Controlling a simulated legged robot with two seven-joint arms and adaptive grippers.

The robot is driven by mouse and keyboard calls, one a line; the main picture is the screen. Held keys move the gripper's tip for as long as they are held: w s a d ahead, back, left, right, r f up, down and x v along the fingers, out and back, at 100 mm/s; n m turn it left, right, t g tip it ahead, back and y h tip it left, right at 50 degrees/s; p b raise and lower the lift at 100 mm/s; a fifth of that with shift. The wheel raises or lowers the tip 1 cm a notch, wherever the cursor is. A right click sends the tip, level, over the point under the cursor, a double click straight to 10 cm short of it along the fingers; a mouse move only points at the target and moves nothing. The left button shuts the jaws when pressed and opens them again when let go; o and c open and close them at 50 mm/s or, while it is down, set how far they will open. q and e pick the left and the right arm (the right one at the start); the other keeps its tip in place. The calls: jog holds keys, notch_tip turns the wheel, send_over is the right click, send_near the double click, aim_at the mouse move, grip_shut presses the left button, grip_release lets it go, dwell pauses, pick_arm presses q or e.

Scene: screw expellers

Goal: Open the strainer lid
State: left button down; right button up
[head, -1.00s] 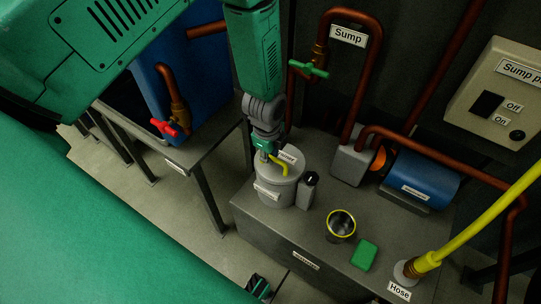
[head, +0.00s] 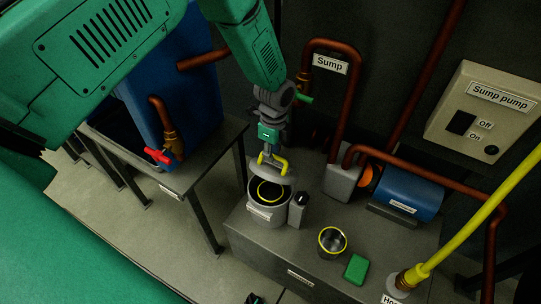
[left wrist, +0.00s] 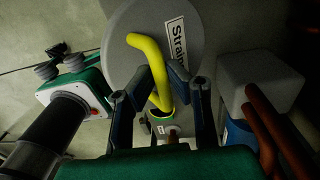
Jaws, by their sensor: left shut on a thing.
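The grey strainer pot (head: 266,216) stands on the grey bench in the head view. Its round grey lid (head: 284,180) is tilted up above the pot, and a yellow ring (head: 262,190) shows in the opening. My left gripper (head: 268,150) is above the lid, shut on its bent yellow handle (head: 281,163). In the left wrist view, the handle (left wrist: 143,48) runs between the fingers of my left gripper (left wrist: 160,88), and the labelled lid (left wrist: 125,25) lies beyond. My right gripper is not clearly seen.
On the bench (head: 262,250), a small grey post (head: 298,210) stands close right of the pot. A yellow-rimmed cup (head: 332,242) and green block (head: 356,269) are farther right. The sump pipe (head: 340,110) and blue pump (head: 405,185) are behind. A red-handled valve (head: 158,156) is at left.

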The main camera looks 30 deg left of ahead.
aim_at(273, 166)
pick_arm(q)
jog(key=shift+f, duration=0.1)
jog(key=c, duration=1.6)
grip_release()
jog(key=shift+w, duration=0.15)
jog(key=r, duration=1.1)
jog(key=shift+w+r, duration=0.3)
jog(key=shift+r, duration=0.1)
